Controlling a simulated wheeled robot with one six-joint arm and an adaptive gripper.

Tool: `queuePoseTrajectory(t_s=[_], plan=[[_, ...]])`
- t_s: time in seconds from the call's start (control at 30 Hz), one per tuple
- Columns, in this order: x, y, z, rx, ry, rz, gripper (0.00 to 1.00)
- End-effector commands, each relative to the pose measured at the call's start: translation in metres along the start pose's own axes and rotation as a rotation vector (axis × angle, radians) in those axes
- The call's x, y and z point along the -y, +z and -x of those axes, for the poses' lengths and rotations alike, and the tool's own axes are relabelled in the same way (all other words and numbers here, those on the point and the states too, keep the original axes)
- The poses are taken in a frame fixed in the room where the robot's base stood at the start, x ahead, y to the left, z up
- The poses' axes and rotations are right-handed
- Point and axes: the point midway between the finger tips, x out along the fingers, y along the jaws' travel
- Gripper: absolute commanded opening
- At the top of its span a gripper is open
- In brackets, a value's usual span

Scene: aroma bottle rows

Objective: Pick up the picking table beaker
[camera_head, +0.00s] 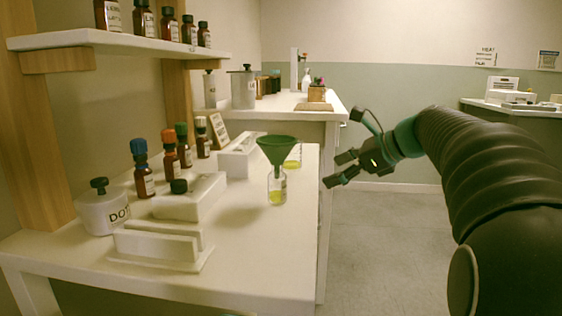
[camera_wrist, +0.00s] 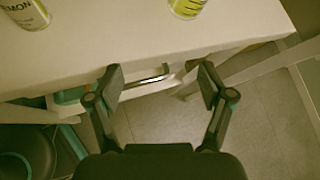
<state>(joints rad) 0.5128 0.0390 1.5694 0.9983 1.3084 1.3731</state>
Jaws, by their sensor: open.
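A clear beaker (camera_head: 294,159) with yellow-green liquid stands near the right edge of the white table (camera_head: 262,262), partly hidden behind a green funnel (camera_head: 277,148). The funnel sits in a small labelled glass bottle (camera_head: 277,190) holding yellow liquid. In the wrist view, what looks like the beaker (camera_wrist: 187,7) is cut off at the top, and a container with a label ending in "EMON" (camera_wrist: 27,13) shows at top left. My gripper (camera_head: 332,170) is open and empty, to the right of the beaker and beyond the table edge; it also shows in the wrist view (camera_wrist: 160,77).
Dropper bottles (camera_head: 144,178), white blocks (camera_head: 190,198) and a lidded white pot (camera_head: 103,211) stand on the table's left. A shelf (camera_head: 115,42) with several brown bottles hangs above. A back counter (camera_head: 330,104) lies behind. The floor right of the table is clear.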

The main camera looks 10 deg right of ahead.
Motion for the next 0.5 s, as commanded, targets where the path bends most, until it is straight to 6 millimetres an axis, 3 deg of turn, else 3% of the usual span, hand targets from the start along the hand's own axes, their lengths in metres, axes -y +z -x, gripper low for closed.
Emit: queuePoseTrajectory(t_s=[0.1,0.3,0.5], plan=[[0.02,0.015,0.008,0.086,-0.005,-0.151,0.8],[0.035,0.031,0.015,0.165,0.006,-0.286,0.8],[0.037,0.036,-0.007,0.175,0.013,-0.304,0.8]])
